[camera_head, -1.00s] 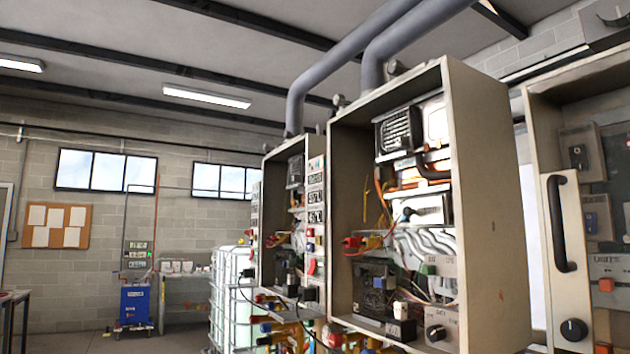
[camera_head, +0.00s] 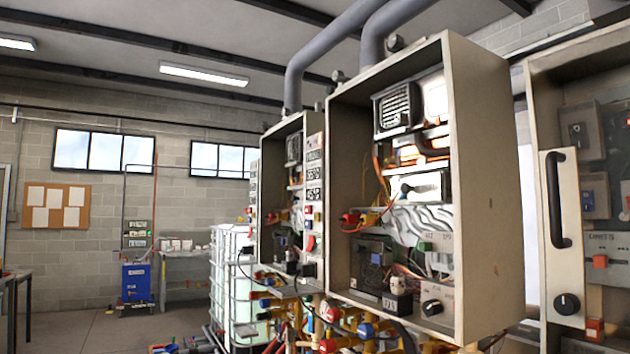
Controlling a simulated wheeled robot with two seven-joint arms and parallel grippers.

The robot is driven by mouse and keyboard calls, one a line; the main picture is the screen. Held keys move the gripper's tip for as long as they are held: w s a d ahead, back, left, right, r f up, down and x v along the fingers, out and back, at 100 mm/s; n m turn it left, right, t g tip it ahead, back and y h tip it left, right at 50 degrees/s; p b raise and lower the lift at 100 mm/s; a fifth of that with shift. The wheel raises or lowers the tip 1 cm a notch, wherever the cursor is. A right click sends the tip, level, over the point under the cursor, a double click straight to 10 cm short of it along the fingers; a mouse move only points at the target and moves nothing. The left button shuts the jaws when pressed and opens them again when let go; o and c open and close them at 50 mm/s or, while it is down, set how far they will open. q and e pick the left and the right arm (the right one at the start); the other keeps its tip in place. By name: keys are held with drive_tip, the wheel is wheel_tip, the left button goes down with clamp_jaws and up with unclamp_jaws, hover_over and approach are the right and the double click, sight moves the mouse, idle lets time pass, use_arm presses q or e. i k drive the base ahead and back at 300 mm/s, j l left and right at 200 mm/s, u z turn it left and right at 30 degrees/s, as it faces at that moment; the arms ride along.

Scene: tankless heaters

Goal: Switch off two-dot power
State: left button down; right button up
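Two open tankless heater cabinets hang at the centre and right of the head view. The nearer cabinet (camera_head: 488,200) shows wiring, a black control box, a green button (camera_head: 425,246) and a dark rotary knob (camera_head: 432,308) at its lower right. The farther heater cabinet (camera_head: 268,205) stands behind it to the left and has small switches and labels on its side. Dot marks are too small to tell, so I cannot say which power switch has two dots. Neither of my grippers is in view.
At the right edge stands another cabinet with a black handle (camera_head: 556,198), a black knob (camera_head: 567,304) and a red button (camera_head: 600,262). Pipes and valves hang below the heaters. A white caged tank (camera_head: 230,280) and a blue unit (camera_head: 136,282) stand farther back. The floor at left is open.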

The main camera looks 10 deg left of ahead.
sight(312, 239)
drive_tip(key=i+j+u, duration=0.25)
drive_tip(key=i+j, duration=0.2)
drive_tip(key=j, duration=0.25)
drive_tip(key=i+j+u, duration=0.2)
drive_tip(key=i+j, duration=0.35)
drive_tip(key=j, duration=0.1)
